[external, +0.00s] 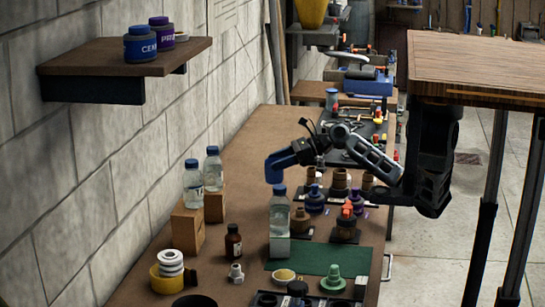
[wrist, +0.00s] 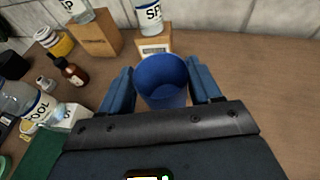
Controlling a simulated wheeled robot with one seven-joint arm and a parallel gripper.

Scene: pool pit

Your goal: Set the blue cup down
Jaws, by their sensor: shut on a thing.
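The blue cup (wrist: 162,82) sits between the two blue fingers of my gripper (wrist: 163,78) in the wrist view, with its open rim towards the camera. My gripper is shut on the cup's sides. In the external view, my gripper (external: 276,168) is a blue shape over the bench, behind a clear bottle with a blue cap (external: 279,212). There I cannot tell the cup apart from the blue fingers. Whether the cup's base touches the bench (wrist: 255,85) is hidden.
Wooden blocks (external: 187,228) bearing bottles stand by the wall. A brown bottle (external: 233,243) and yellow tape roll (external: 166,279) stand nearer. Bare wood lies right of the cup in the wrist view.

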